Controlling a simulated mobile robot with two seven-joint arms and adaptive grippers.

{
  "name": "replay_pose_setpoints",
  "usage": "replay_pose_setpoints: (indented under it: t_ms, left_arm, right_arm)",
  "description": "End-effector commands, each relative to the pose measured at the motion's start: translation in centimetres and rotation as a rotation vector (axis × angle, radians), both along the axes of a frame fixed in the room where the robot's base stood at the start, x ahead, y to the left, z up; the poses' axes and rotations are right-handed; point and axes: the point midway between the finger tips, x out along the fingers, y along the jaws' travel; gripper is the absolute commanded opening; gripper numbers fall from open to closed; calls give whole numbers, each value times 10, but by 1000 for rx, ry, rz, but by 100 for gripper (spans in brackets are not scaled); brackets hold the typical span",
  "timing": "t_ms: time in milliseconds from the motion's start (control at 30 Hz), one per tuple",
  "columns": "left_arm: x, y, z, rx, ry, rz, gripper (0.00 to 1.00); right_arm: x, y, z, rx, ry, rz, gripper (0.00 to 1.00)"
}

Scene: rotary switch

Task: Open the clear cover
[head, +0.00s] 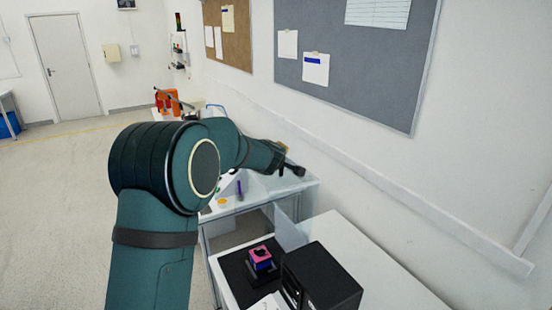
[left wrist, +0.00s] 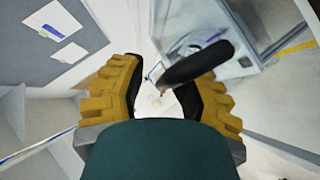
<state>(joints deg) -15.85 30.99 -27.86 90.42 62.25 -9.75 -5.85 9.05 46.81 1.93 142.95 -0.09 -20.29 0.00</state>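My left gripper (head: 290,168) is at the far end of my left arm, above the back part of a white bench. In the left wrist view its two yellow-backed fingers (left wrist: 165,100) stand apart. A dark rounded bar (left wrist: 197,64) shows between and in front of them, overlapping the right finger; I cannot tell if they touch. A see-through panel (head: 291,230) stands upright by the nearer table. I cannot tell whether it is part of the clear cover. A pink and blue block (head: 261,257) sits on a black base there. My right gripper is not in view.
A black box (head: 325,277) stands beside the pink block on the nearer table. The white bench holds a purple item (head: 239,188), a yellow disc (head: 222,202) and an orange object (head: 168,99) farther back. The wall closes the right side; open floor lies left.

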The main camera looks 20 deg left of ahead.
Motion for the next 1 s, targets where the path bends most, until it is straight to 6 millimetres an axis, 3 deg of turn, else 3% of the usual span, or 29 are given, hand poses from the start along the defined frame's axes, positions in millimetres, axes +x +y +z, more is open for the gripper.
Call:
replay_pose_setpoints:
  t_ms: [33, 367, 800, 1000]
  left_arm:
    - [-1, -4, -10, -6, 16, -7, 43]
    - [-9, -7, -3, -7, 14, -9, 43]
    - [-80, -23, 41, -5, -1, -5, 43]
    - [-100, -27, 53, -3, -3, -2, 43]
  right_arm:
    - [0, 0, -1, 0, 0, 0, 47]
    - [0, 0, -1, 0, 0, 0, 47]
    - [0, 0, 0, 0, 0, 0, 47]
    - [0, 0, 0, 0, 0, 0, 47]
